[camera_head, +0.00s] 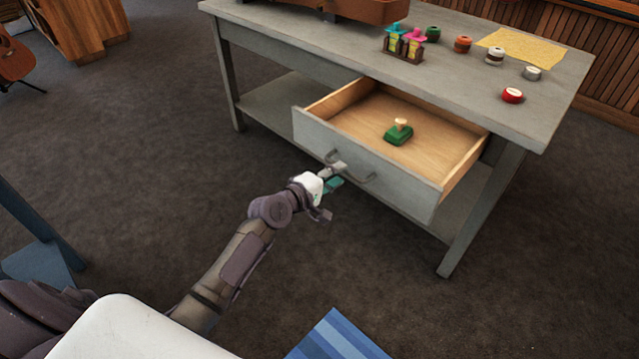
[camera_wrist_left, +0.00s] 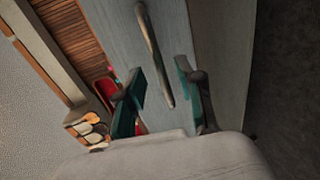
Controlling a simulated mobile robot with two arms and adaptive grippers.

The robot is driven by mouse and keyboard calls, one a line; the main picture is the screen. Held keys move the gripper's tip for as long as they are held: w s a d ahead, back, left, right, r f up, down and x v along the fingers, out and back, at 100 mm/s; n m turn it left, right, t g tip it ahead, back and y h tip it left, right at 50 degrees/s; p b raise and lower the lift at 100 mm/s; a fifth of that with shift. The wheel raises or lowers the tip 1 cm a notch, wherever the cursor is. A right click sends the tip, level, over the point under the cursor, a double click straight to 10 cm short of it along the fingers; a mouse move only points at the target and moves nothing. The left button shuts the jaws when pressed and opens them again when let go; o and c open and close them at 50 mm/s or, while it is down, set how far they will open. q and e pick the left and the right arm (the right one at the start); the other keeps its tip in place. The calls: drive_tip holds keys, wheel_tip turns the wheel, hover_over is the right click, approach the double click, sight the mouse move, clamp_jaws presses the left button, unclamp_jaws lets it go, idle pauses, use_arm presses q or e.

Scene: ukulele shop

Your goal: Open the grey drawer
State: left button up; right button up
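The grey drawer (camera_head: 365,170) is pulled well out of the grey table, with its wooden inside showing. Its curved grey handle (camera_head: 362,178) is on the front panel. Contact with the handle cannot be made out. My right gripper is not in view.
A green object with a pale knob (camera_head: 398,135) lies in the drawer. The grey tabletop (camera_head: 470,85) holds a small rack (camera_head: 403,48), several small round items and a yellow sheet (camera_head: 520,48). Dark carpet is clear before the drawer; a blue striped item (camera_head: 335,338) lies at the bottom.

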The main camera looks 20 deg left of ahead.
use_arm(q)
drive_tip(key=v, duration=0.8)
drive_tip(key=shift+s, duration=0.2)
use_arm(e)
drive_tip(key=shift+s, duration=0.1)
use_arm(q)
drive_tip(key=s+d+f+m+g+y, duration=0.1)
drive_tip(key=s+f+m+g, duration=0.2)
drive_tip(key=s+f, duration=0.55)
drive_tip(key=s+f+m+g+y, duration=0.1)
drive_tip(key=s+f+m+g, duration=0.25)
drive_tip(key=f, duration=0.95)
drive_tip(key=s+d+f+m+g+y, duration=0.1)
drive_tip(key=s+f+m+g+y, duration=0.15)
drive_tip(key=s+f, duration=0.65)
drive_tip(key=s+f+m+g, duration=0.4)
drive_tip(key=s+f+m, duration=0.3)
drive_tip(key=s+f, duration=0.7)
drive_tip(key=s+a+r+p, duration=0.1)
drive_tip(key=s+r+p, duration=0.6)
drive_tip(key=s+p, duration=0.5)
drive_tip(key=shift+s+r+g+y+p, duration=0.25)
drive_tip(key=shift+y+p, duration=0.2)
drive_tip(key=shift+p, duration=0.35)
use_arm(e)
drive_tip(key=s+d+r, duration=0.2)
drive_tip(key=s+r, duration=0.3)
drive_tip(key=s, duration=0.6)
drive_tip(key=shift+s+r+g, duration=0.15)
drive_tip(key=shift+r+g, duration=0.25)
